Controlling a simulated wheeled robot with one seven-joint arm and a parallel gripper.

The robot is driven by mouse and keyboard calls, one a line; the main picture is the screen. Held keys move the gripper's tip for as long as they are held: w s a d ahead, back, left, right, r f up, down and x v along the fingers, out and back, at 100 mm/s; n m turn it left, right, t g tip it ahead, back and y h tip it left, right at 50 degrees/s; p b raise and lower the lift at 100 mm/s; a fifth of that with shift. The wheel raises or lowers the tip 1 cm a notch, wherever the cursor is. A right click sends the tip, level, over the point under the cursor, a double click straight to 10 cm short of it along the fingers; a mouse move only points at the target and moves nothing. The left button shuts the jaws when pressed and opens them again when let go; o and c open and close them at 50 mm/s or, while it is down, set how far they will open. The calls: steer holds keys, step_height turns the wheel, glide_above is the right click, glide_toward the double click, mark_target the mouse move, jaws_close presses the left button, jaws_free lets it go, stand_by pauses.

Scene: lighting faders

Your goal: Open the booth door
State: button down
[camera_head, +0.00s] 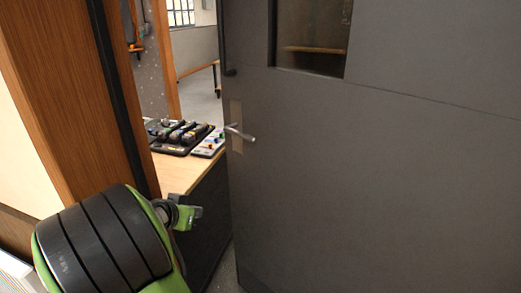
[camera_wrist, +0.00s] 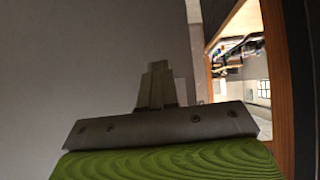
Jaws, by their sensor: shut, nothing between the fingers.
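The booth door (camera_head: 380,190) is a dark grey panel with a window, filling the right of the head view. It stands partly open, with a gap between its left edge and the wooden frame. Its silver lever handle (camera_head: 239,133) sits on a pale plate near that edge. My gripper (camera_head: 197,212) is in the gap, low and left of the handle, apart from it. In the wrist view my gripper (camera_wrist: 157,85) has its fingers together and empty, in front of a plain grey surface that looks like the door (camera_wrist: 90,60). The handle is not clearly visible there.
The wooden door frame (camera_head: 38,80) stands at the left, close to my arm. Through the gap are a wooden desk (camera_head: 178,176) with a dark side panel, control panels (camera_head: 183,135) on it, and a bench (camera_head: 198,68) farther back.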

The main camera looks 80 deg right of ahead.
steer(key=s+d+r+m+g+h, duration=0.3)
steer(key=s+d+g, duration=0.2)
steer(key=d, duration=0.3)
steer(key=m+g+h+p, duration=0.1)
steer(key=m+g+h, duration=0.1)
steer(key=h, duration=0.1)
glide_toward(272, 148)
steer(key=x, duration=0.6)
steer(key=shift+s+d, duration=0.2)
steer(key=shift+d, duration=0.15)
steer(key=shift+d, duration=0.1)
